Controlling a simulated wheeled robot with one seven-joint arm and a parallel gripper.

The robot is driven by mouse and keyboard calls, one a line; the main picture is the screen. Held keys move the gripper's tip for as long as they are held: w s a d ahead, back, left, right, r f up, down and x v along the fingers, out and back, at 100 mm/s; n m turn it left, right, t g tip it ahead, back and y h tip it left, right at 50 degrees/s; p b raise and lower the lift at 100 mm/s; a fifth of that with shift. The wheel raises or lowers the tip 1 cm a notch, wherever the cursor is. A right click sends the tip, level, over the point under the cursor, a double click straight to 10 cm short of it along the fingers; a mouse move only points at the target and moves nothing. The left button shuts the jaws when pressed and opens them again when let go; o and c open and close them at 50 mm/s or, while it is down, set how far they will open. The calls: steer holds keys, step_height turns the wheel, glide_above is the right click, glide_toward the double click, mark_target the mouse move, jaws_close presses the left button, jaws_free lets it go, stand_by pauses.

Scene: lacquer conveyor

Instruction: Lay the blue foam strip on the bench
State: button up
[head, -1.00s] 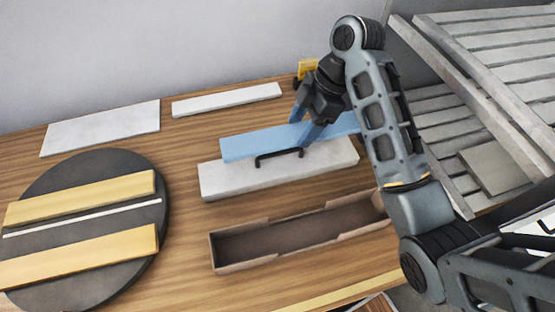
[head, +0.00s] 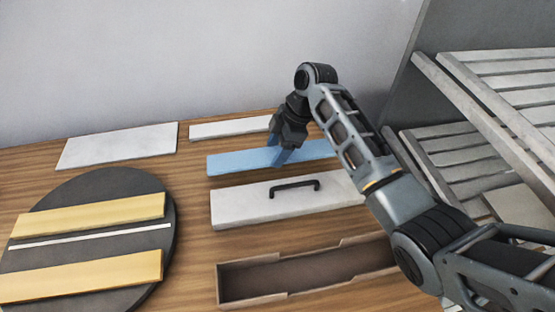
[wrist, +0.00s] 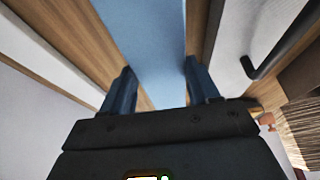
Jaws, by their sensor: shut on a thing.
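The blue foam strip (head: 236,161) lies level over the back part of the wooden bench (head: 192,190), between a thin white strip and a white lid with a black handle. My gripper (head: 281,156) is shut on the strip from above, near its middle. In the wrist view the strip (wrist: 150,40) runs between my two blue fingers (wrist: 160,90), with bare wood on both sides. The strip is very low, but I cannot tell whether its underside touches the bench. My arm hides part of its right end.
The white lid (head: 240,209) is in front of the strip, and an open brown box (head: 300,277) is nearer. A thin white strip (head: 230,128) lies behind. A dark round plate (head: 110,185) with yellow bars is at left. Slatted racks (head: 490,120) stand at right.

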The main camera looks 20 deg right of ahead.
steer(key=shift+f+b, duration=1.55)
steer(key=shift+f, duration=0.4)
steer(key=shift+f, duration=0.15)
steer(key=o, duration=1)
